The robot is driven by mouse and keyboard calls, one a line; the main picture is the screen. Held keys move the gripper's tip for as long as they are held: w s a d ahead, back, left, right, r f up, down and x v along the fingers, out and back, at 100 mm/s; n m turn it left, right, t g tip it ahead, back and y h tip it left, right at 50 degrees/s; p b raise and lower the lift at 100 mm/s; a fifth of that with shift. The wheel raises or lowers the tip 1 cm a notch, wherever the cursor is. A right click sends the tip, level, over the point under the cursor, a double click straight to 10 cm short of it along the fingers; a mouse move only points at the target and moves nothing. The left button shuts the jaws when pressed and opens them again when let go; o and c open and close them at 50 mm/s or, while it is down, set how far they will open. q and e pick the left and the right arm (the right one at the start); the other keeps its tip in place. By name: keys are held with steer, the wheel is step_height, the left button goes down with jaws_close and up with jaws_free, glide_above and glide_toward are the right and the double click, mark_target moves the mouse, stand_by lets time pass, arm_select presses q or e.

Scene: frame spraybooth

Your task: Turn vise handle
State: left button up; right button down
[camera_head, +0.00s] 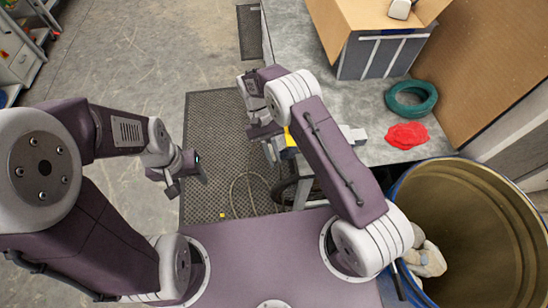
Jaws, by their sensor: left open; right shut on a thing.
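The vise (355,136) sits at the near left edge of the grey workbench, mostly hidden behind my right arm; a grey part shows to the right of the arm. My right gripper (270,148) is at the vise's left side, beyond the bench edge, shut on what appears to be the vise handle. The handle itself is too small and covered to make out. My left gripper (188,180) is open and empty over the dark floor mat, left of the bench and apart from the vise.
The workbench (300,45) carries a cardboard box (347,22), a teal ring (410,98) and a red cloth (406,135). A large barrel (475,230) stands at the right, close to my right arm. The floor mat (210,120) and the concrete floor at left are mostly clear.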

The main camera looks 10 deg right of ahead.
steer(key=c, duration=1.5)
jaws_free()
steer(key=shift+a, duration=0.1)
steer(key=shift+w, duration=0.15)
steer(key=p+v, duration=0.2)
steer(key=v, duration=0.7)
